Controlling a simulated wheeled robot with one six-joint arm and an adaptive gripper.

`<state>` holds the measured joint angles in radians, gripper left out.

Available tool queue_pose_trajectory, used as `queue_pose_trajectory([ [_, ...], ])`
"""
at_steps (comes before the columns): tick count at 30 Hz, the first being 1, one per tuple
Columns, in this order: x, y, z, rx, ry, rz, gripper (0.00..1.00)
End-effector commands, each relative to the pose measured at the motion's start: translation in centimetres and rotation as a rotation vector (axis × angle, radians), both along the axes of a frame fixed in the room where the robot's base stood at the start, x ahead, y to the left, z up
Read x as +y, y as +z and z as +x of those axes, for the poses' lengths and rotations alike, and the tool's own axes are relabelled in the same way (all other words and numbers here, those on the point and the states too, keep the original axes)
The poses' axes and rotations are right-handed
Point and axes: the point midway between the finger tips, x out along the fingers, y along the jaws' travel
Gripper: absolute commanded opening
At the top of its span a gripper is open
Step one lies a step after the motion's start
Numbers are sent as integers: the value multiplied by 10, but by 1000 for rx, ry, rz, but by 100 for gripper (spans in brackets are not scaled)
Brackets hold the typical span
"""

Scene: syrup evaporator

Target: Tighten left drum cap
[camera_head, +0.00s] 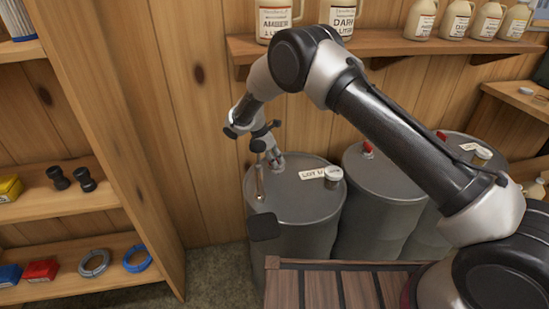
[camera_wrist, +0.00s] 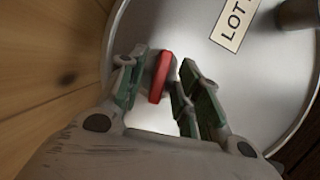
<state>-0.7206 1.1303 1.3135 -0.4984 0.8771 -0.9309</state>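The left drum (camera_head: 300,212) is a grey metal drum against the wood wall. Its lid also fills much of the wrist view (camera_wrist: 175,25). My gripper (camera_head: 268,165) reaches down over the left part of that lid. In the wrist view, the drum's red cap (camera_wrist: 160,77) shows as a narrow upright bar between my two green-padded fingers (camera_wrist: 162,70). The fingers are apart, one on each side of the bar. The cap is hidden behind my gripper in the head view.
A LOT label (camera_head: 313,174) and a pale bung (camera_head: 333,174) are on the same lid. A second drum (camera_head: 375,190) with a red cap (camera_head: 367,150) stands to the right, with another beyond. Wooden shelves (camera_head: 65,195) stand left; a jug shelf (camera_head: 400,42) is above.

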Motion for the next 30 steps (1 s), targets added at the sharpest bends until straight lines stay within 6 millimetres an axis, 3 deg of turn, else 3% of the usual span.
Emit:
queue_pose_trajectory([
  [1, 0, 0, 0, 0, 0, 0, 27],
  [6, 0, 0, 0, 0, 0, 0, 0],
  [20, 1, 1, 1, -1, -63, 1, 0],
  [30, 1, 0, 2, -1, -316, 0, 0],
])
